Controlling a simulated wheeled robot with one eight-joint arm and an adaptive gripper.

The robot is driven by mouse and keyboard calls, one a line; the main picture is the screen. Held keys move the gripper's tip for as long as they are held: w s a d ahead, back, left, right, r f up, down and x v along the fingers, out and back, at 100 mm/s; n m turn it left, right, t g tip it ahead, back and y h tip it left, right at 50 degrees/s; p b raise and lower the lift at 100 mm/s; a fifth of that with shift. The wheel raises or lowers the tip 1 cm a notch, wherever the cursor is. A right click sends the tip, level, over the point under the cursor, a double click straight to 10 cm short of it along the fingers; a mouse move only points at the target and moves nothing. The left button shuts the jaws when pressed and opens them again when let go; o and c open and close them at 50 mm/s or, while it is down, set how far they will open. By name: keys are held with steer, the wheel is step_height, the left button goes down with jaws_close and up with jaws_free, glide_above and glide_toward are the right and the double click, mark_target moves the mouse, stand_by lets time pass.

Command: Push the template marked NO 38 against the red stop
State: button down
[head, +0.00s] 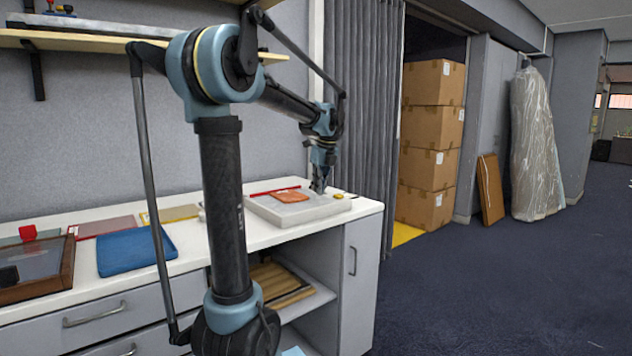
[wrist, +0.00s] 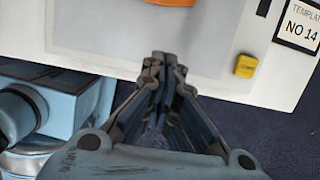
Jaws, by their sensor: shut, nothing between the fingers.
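An orange template (head: 289,197) lies flat on a pale grey raised board (head: 300,214) at the right end of the table. Only its edge shows at the top of the wrist view (wrist: 170,2). I cannot read NO 38 on any template. A thin red bar (head: 273,191), perhaps the red stop, runs at the board's far left edge, close to the orange template. My gripper (head: 318,188) is shut and empty, low over the right part of the board. In the wrist view its fingertips (wrist: 165,58) are apart from the orange template.
Blue (head: 136,250), red (head: 103,227) and yellow (head: 172,214) flat pieces and a brown-framed case (head: 38,268) lie farther left. The table ends just right of the board.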

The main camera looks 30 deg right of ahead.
mark_target(305, 201)
steer(key=x, duration=0.4)
steer(key=shift+f, duration=0.35)
steer(key=w, duration=0.3)
steer(key=shift+w+a, duration=0.1)
steer(key=shift+a, duration=0.05)
steer(key=shift+w, duration=0.45)
steer(key=shift+w+a, duration=0.1)
steer(key=shift+w, duration=1.1)
steer(key=shift+r, duration=0.1)
